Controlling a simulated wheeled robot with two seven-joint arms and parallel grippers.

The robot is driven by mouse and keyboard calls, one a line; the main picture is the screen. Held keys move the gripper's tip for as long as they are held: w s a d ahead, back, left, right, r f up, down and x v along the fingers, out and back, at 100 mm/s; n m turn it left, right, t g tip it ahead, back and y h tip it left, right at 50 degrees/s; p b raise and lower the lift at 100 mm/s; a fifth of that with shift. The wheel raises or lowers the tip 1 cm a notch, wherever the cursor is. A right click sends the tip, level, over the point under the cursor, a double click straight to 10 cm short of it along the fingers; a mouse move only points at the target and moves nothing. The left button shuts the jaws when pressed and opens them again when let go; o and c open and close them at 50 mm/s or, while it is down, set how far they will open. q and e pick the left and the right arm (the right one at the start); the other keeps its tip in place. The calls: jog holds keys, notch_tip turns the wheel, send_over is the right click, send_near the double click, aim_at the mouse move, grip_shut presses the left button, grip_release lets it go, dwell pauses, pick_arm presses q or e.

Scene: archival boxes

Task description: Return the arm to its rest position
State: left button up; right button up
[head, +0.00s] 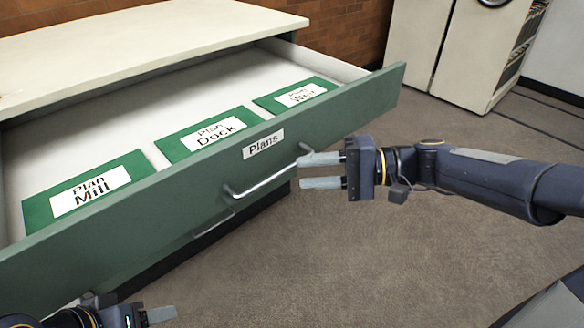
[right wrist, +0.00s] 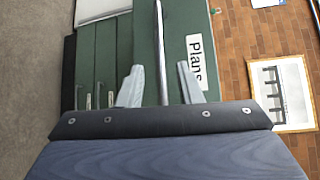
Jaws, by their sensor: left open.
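The green drawer (head: 130,225) labelled "Plans" stands pulled out. Inside lie green folders marked Plan Mill (head: 135,170), Plan Dock (head: 178,148) and a third, partly readable as Plan Weir (head: 270,104). My right gripper (head: 322,171) is open at the right end of the drawer's metal handle (head: 262,187). In the right wrist view, the handle bar (right wrist: 160,45) runs between its two spread fingers (right wrist: 161,85); I see no finger closed on it. My left gripper (head: 160,314) is at the bottom left edge, below the drawer front, empty and partly cut off.
The cream cabinet top (head: 130,40) lies above the drawer. A pale cabinet (head: 455,50) stands at the back right. Brown carpet (head: 400,260) is free right of the drawer. A framed picture (right wrist: 280,92) hangs on the brick wall.

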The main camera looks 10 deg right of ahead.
jog(key=shift+s+d, duration=0.1)
jog(key=shift+d, duration=0.55)
jog(key=s+d+f+n+t+h, duration=0.1)
jog(key=s+d+f+h, duration=0.25)
jog(key=s, duration=0.25)
jog(key=s+d+f+t+h+p, duration=0.1)
jog(key=s+d+f+t+h, duration=0.15)
jog(key=s+d+h, duration=0.35)
jog(key=s+d+f+n+h, duration=0.1)
jog(key=s+f+h, duration=0.25)
jog(key=s, duration=0.35)
notch_tip(320, 180, up, 29)
jog(key=p, duration=2.9)
jog(key=shift+y+p, duration=0.3)
jog(key=shift+p, duration=0.05)
